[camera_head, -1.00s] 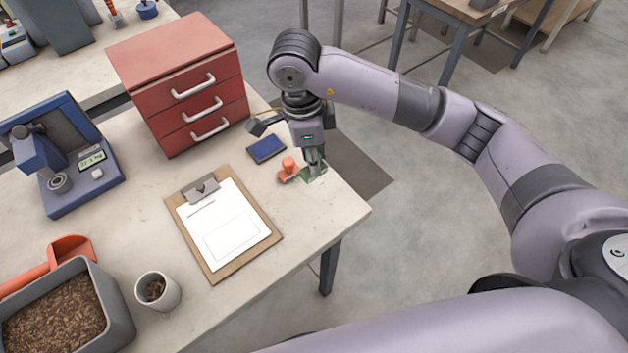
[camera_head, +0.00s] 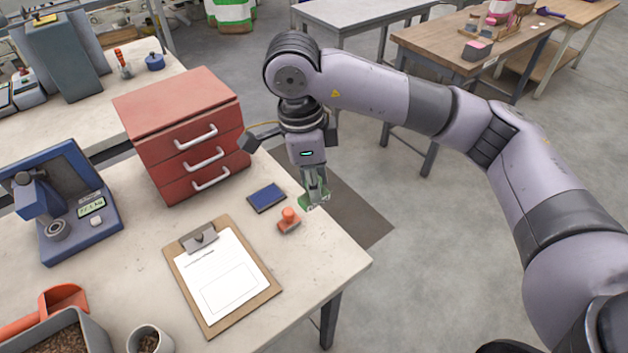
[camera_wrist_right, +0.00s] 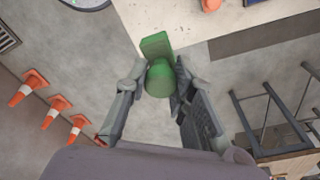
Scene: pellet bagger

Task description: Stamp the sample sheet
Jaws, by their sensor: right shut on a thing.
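A green stamp (camera_head: 306,203) is held in my right gripper (camera_head: 315,192) near the right edge of the table. In the right wrist view its round knob (camera_wrist_right: 161,76) sits between the two fingers and its block-like base points away. The gripper is shut on it, and it appears a little above the table. An orange stamp (camera_head: 289,219) stands on the table just left of it. A blue ink pad (camera_head: 267,197) lies behind the orange stamp. The sample sheet (camera_head: 226,277) lies on a brown clipboard (camera_head: 190,285) at the front. My left gripper is out of view.
A red drawer cabinet (camera_head: 178,88) stands at the back of the table. A blue device (camera_head: 98,243) with a display, a scoop (camera_head: 62,295), a pellet bin (camera_head: 97,340) and a cup (camera_head: 150,338) are to the left. Orange cones (camera_wrist_right: 36,83) stand on the floor.

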